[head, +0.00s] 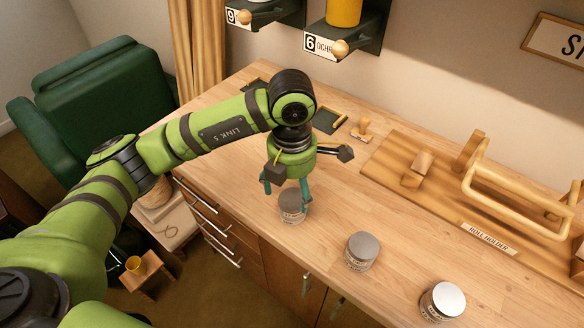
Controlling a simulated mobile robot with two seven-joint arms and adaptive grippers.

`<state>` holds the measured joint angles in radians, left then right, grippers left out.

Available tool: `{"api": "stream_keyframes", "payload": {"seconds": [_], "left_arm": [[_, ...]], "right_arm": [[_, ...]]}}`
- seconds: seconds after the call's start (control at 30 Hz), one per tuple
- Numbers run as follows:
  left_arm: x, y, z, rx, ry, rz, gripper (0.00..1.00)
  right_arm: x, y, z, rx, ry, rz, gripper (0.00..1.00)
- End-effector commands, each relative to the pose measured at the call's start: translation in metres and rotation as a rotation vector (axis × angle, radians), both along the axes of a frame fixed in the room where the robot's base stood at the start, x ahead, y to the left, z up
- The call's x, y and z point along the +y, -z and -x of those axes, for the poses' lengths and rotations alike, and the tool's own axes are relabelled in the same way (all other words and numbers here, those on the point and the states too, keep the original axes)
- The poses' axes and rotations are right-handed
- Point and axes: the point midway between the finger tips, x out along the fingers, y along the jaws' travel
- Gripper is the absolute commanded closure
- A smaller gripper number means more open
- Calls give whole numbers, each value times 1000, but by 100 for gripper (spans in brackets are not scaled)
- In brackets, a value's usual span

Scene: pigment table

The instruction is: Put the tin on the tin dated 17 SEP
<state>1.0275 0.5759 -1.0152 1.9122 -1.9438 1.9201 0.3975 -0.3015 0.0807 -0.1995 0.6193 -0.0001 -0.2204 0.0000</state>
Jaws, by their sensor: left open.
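Three grey-lidded tins stand upright on the wooden counter (330,210) in the head view. One tin (291,208) is under my left gripper (287,199). A second tin (361,252) stands to its right and nearer, and a third tin (441,302) stands at the lower right. The labels are too small to read, so I cannot tell which tin is dated 17 SEP. My left gripper points down and is open, with its fingers about the first tin. I cannot tell if they touch it. My right gripper is out of view.
A wooden roll holder (490,253) takes up the counter's right side. A stamp (362,130) stands behind the gripper. Pigment dispensers (342,35) hang on the wall. A green armchair (100,85) is at the left. The counter between the tins is clear.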

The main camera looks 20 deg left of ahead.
Motion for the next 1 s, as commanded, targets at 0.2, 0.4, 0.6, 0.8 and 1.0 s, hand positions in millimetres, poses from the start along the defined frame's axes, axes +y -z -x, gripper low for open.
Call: {"api": "stream_keyframes", "payload": {"seconds": [0.2, 0.4, 0.6, 0.8, 1.0], "left_arm": [[0, -48, -1, -7, 0, 0, 20], [0, -74, 0, -4, 0, -1, 20], [0, -82, 1, 0, 0, 0, 20], [0, -82, 1, 0, 0, 0, 20], [0, -82, 1, 0, 0, 0, 20]], "right_arm": [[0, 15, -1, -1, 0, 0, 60], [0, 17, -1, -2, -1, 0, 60], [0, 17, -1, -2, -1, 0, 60], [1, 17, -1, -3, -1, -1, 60], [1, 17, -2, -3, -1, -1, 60]]}}
